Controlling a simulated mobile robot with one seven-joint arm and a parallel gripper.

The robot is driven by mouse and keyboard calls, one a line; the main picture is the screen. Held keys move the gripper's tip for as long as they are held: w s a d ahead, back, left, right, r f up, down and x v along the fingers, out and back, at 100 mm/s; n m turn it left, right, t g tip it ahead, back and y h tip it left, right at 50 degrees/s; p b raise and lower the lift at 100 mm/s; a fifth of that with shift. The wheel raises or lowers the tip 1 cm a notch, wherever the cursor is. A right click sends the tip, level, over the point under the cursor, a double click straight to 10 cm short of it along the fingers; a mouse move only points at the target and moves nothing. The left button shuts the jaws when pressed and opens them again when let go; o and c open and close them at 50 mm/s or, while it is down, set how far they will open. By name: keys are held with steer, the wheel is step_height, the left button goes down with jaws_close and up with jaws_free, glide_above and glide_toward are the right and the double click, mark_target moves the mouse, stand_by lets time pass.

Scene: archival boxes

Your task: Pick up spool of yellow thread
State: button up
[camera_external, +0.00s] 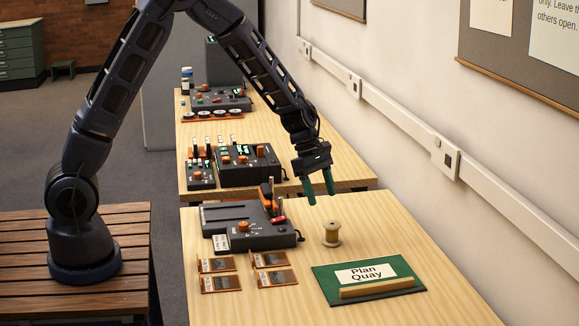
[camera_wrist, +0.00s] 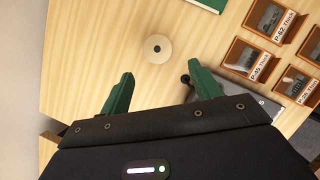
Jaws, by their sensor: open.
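My gripper (camera_external: 319,198) is open and empty, with green fingers pointing down, above and slightly behind the spool in the external view. In the wrist view both green fingers of my gripper (camera_wrist: 164,82) are spread apart, and neither touches the spool.
A green board with a "Plan Quay" card (camera_external: 368,279) lies to the spool's near right. A dark device with orange knobs (camera_external: 247,228) stands left of it. Several small framed cards (camera_external: 274,278) lie in front of the device. The wall is on the right. Table around the spool is clear.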

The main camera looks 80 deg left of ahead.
mark_target(330, 223)
steer(key=shift+x, duration=5.65)
steer(key=shift+w+a, duration=0.15)
steer(key=c, duration=0.9)
